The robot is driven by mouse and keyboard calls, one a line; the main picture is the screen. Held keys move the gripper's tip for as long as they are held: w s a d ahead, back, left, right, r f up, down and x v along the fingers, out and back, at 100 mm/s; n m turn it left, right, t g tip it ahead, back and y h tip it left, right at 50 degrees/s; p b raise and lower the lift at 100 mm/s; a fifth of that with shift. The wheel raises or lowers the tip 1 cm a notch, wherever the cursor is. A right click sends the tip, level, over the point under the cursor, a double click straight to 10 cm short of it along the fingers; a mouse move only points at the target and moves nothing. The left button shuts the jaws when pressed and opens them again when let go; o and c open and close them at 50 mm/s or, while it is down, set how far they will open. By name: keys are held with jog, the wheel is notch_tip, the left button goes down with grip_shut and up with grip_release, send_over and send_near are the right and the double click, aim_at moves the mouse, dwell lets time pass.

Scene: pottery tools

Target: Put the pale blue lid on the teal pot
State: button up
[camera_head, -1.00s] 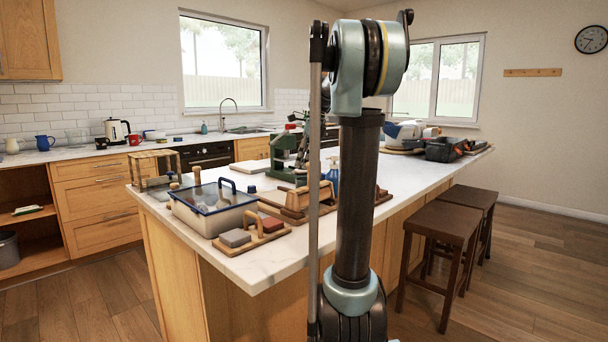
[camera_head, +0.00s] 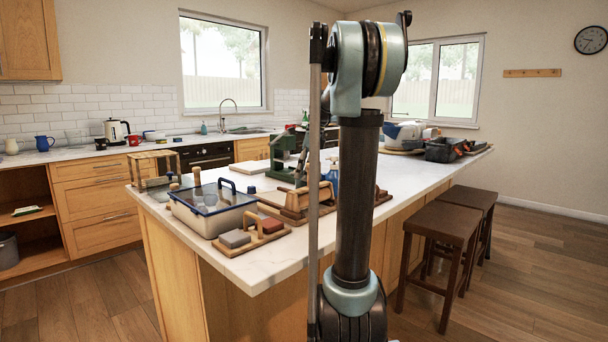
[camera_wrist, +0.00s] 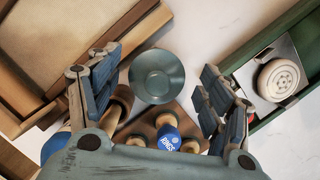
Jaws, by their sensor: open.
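In the wrist view my gripper (camera_wrist: 160,64) is open, with one finger on each side of a round grey-teal piece (camera_wrist: 157,76). The piece has a smaller ring at its centre, and white worktop shows around its far side. Nothing is held, and a gap shows between the piece and each finger. I cannot tell from above whether this piece is the lid or the pot. In the head view the gripper is mostly hidden behind my arm, and I cannot make out the lid or pot there.
A blue-rimmed clear box (camera_head: 212,208) and sanding blocks (camera_head: 250,236) stand on the island's near end.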

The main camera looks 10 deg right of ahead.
jog(key=v, duration=1.2)
